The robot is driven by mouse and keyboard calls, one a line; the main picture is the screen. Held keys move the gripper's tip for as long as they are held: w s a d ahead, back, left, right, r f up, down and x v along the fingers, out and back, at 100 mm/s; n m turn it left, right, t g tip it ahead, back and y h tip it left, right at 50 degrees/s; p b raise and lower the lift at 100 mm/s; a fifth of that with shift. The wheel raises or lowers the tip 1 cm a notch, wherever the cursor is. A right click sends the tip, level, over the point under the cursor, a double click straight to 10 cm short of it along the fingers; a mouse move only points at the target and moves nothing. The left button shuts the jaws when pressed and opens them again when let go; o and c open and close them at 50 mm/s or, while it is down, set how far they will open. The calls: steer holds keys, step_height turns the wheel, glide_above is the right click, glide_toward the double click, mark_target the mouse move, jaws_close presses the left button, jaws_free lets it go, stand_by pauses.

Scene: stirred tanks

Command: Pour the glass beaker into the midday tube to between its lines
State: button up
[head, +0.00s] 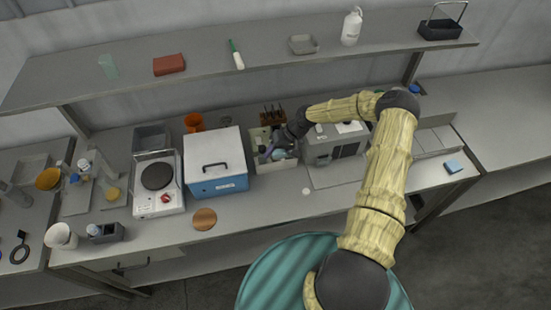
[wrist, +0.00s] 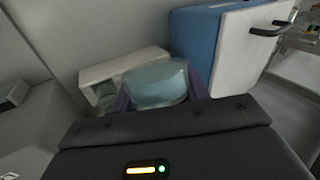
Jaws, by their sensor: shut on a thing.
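My gripper (head: 271,150) is above the cream open-topped box (head: 283,165) at the middle of the bench. In the wrist view its purple fingers (wrist: 160,92) are shut on the glass beaker (wrist: 155,84), one finger on each side. The beaker looks pale blue and translucent; I cannot tell its liquid level. In the head view it is small and partly hidden by my gripper. A brown rack (head: 271,117) with several dark upright items stands just behind the box. I cannot make out the midday tube or its lines in either view.
A blue box with a white lid (head: 216,164) stands left of my gripper, and a hotplate (head: 157,182) is farther left. A grey machine (head: 335,145) stands close on the right. An orange cup (head: 194,122) is at the back. The bench front is mostly clear.

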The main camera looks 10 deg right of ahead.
steer(key=shift+r+n+t+b, duration=0.3)
steer(key=shift+t+b, duration=0.2)
steer(key=shift+t, duration=0.35)
steer(key=shift+r+n+t+b, duration=0.25)
steer(key=shift+t+b, duration=0.2)
steer(key=shift+t, duration=0.4)
steer(key=shift+w+r, duration=0.1)
steer(key=shift+r, duration=0.05)
steer(key=shift+w+r+n+t+b, duration=0.1)
steer(key=shift+r+n+t+b, duration=0.1)
steer(key=shift+t+b, duration=0.5)
steer(key=shift+w+r+n+t+b, duration=0.15)
steer(key=shift+t+b, duration=0.35)
steer(key=shift+b, duration=0.35)
steer(key=shift+w+r+t+b, duration=0.2)
steer(key=shift+t+b, duration=0.6)
steer(key=shift+b, duration=0.85)
steer(key=shift+r+n, duration=0.2)
steer(key=shift+n, duration=0.1)
steer(key=shift+b, duration=0.35)
steer(key=shift+w+r+n+t+y+b, duration=0.2)
steer(key=shift+t+b, duration=0.45)
steer(key=shift+b, duration=0.55)
steer(key=shift+w+r+n+t+y+b, duration=0.1)
steer(key=shift+w+r+n+t+b, duration=0.1)
steer(key=shift+t+b, duration=0.75)
steer(key=shift+w+r+b, duration=0.1)
steer(key=shift+r+b, duration=0.05)
steer(key=shift+b, duration=0.3)
steer(key=shift+b, duration=0.5)
